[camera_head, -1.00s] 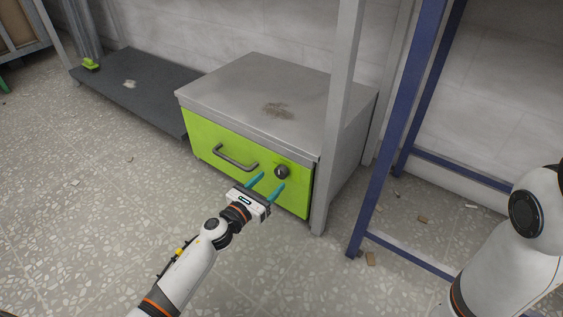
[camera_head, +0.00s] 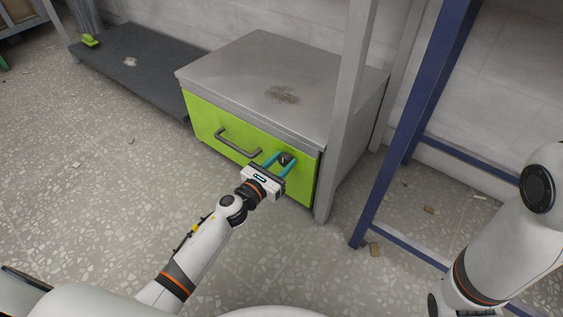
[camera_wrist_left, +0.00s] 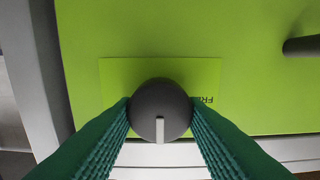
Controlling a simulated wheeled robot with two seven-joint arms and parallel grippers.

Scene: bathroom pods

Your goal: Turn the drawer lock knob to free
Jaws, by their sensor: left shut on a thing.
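The drawer lock knob (camera_head: 285,158) is dark grey and round, on the right part of the green drawer front (camera_head: 226,128). My left gripper (camera_head: 281,161) is shut on the knob, one teal finger on each side. In the left wrist view the knob (camera_wrist_left: 160,108) sits between both fingers, with a pale pointer mark toward the bottom of the picture. Part of a label, upside down with letters like "FR", shows beside the knob; the rest is hidden. The drawer looks closed, with a dark bar handle (camera_head: 238,144) left of the knob. My right gripper is out of view.
A grey upright post (camera_head: 345,120) stands close to the right of the cabinet (camera_head: 265,75). A blue frame (camera_head: 400,130) stands further right. A low dark platform (camera_head: 140,70) lies at the left. The speckled floor in front is mostly clear.

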